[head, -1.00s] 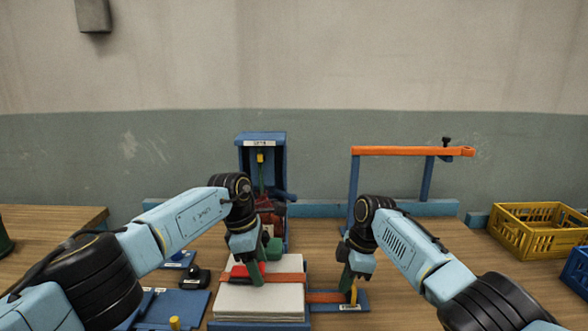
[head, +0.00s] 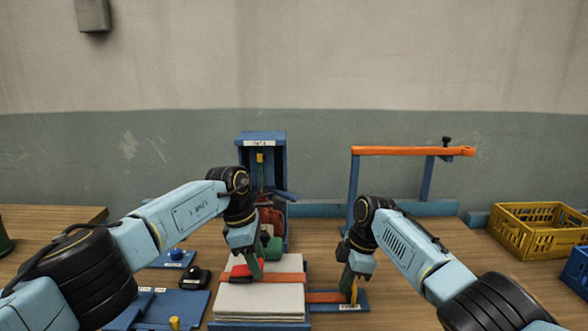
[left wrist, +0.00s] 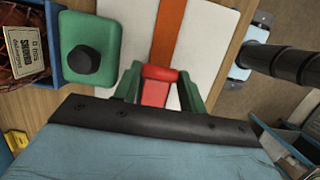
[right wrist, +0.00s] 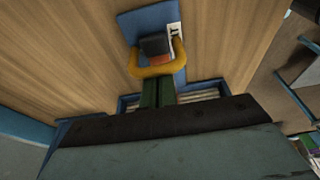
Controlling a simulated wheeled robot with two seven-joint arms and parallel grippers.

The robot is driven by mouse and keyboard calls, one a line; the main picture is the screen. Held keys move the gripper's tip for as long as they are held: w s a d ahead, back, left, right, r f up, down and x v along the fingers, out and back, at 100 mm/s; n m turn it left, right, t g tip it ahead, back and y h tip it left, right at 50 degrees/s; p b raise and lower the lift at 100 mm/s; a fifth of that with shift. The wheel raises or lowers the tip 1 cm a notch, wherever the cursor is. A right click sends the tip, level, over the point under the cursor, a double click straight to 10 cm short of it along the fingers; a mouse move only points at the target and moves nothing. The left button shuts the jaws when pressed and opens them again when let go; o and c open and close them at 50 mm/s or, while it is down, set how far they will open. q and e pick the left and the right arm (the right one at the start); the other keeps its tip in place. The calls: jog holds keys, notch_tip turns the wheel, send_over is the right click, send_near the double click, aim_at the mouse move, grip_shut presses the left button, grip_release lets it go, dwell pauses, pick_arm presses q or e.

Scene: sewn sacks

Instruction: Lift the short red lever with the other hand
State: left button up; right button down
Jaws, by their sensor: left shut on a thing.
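The short red lever (head: 240,271) sits over the orange strap (head: 291,277) that crosses the white sack stack (head: 262,302). My left gripper (head: 258,272) is shut on it. In the left wrist view, the lever's red block (left wrist: 156,86) is between the green fingers. My right gripper (head: 347,284) is at the yellow loop (head: 354,291) to the right of the stack. In the right wrist view its green fingers are close together at the yellow loop (right wrist: 152,71). The fingertips are partly hidden, so I cannot tell whether they grip it.
A green block with a dark knob (left wrist: 94,57) stands just behind the stack. A blue upright frame (head: 262,139) is at the back, with an orange bar (head: 410,151) on blue posts to its right. A yellow crate (head: 530,240) is at the far right.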

pick_arm(q)
jog(key=shift+a+r, duration=0.1)
jog(key=shift+r, duration=0.15)
pick_arm(e)
jog(key=shift+d+f, duration=0.15)
jog(key=shift+d, duration=0.1)
pick_arm(q)
jog(key=shift+a+r, duration=0.25)
jog(key=shift+r, duration=0.35)
jog(key=shift+w+a+r, duration=0.1)
jog(key=shift+a+r, duration=0.45)
jog(key=shift+r, duration=0.05)
jog(key=shift+a, duration=0.1)
jog(key=shift+a+r, duration=0.4)
jog(key=shift+a, duration=0.1)
pick_arm(e)
jog(key=shift+s, duration=0.1)
pick_arm(q)
jog(key=shift+a, duration=0.1)
